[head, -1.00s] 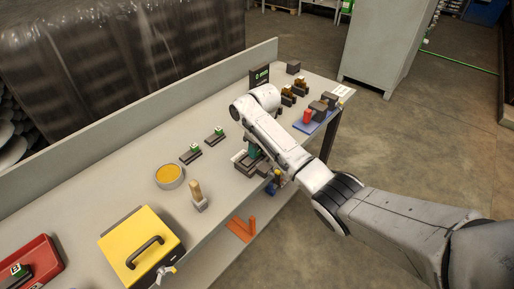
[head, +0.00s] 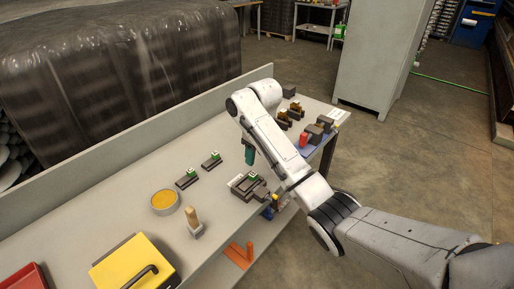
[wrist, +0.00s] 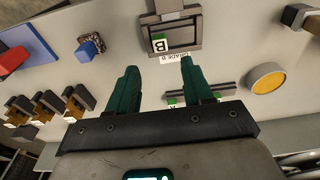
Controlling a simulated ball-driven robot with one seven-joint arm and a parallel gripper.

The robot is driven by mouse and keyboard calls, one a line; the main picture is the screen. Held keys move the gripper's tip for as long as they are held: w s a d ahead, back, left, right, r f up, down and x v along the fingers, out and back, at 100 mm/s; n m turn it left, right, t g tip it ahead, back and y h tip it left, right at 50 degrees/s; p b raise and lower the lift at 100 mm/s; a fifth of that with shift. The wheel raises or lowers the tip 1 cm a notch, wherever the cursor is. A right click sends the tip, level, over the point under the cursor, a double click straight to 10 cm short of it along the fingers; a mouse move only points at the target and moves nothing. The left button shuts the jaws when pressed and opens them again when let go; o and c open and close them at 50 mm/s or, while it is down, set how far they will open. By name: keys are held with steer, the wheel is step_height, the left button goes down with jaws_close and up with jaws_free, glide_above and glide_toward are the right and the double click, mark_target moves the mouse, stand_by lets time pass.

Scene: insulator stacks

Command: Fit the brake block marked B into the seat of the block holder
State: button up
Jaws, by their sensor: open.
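The brake block marked B (wrist: 178,35) lies inside the frame of the block holder (wrist: 196,48), its green B tag facing my wrist camera. A "GRADE B" label is at the holder's edge. The head view shows the holder (head: 238,189) near the table's front edge, with the block's green tag (head: 252,177) on top. I cannot tell whether the block sits fully down. My gripper (wrist: 158,68) has its green fingers spread with nothing between them. In the head view my gripper (head: 249,155) hangs above and behind the holder, apart from it.
Two other dark blocks with green tags (head: 187,180) (head: 210,160) lie left of the holder. A yellow tin (head: 164,202), a brush (head: 193,221) and a yellow case (head: 132,265) are further left. Several brown-topped parts (head: 290,116) and a red part (head: 303,140) are to the right.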

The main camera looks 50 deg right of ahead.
steer(key=s+a+f+y, duration=0.1)
steer(key=s+a+f, duration=0.5)
steer(key=a, duration=0.3)
steer(key=s+a+f, duration=0.6)
steer(key=s+a, duration=0.1)
steer(key=a, duration=0.2)
steer(key=s+a+f, duration=0.1)
steer(key=s, duration=0.9)
steer(key=s+f+h, duration=0.1)
steer(key=s, duration=0.9)
steer(key=shift+s+a+f+m, duration=0.25)
steer(key=shift+s+a+m, duration=0.05)
steer(key=shift+a+m, duration=0.1)
